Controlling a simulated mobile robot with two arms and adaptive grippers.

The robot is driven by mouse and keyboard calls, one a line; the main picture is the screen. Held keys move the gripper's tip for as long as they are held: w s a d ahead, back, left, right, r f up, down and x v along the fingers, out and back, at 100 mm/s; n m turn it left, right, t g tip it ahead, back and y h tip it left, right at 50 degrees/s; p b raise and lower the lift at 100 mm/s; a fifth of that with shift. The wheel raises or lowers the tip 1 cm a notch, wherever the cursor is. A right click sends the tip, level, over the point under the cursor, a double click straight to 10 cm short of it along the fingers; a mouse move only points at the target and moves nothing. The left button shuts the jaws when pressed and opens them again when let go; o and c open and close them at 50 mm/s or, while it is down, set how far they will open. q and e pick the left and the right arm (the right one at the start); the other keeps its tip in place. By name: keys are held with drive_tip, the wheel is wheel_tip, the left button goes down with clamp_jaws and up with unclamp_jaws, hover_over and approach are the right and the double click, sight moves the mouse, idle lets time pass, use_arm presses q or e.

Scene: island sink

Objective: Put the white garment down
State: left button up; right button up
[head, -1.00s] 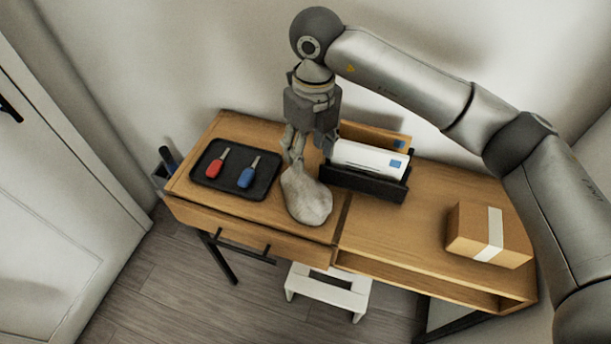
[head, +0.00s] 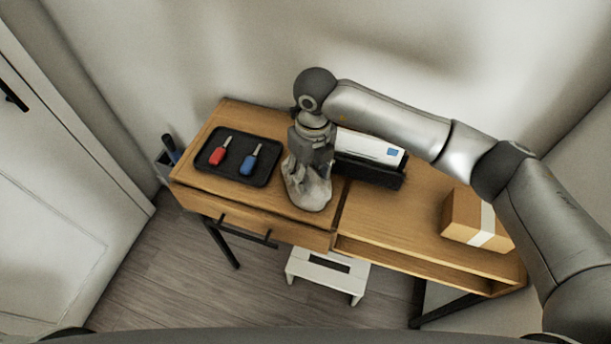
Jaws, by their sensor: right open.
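The white garment (head: 312,194) is a crumpled, greyish-white bundle on the wooden desk (head: 385,229), near its front edge and right of the black tray. My right gripper (head: 303,178) reaches down over the garment from behind. Its fingers are open and close around the upper part of the bundle; whether they touch it I cannot tell. The gripper hides part of the garment. My left gripper is not in view.
A black tray (head: 264,178) holds a red-handled tool (head: 218,155) and a blue-handled tool (head: 249,164). A black letter holder (head: 372,172) with envelopes stands behind right. A taped cardboard box (head: 462,216) sits at right. A white stool (head: 328,277) stands below. The desk's middle right is clear.

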clamp_jaws()
drive_tip(key=shift+r, duration=0.15)
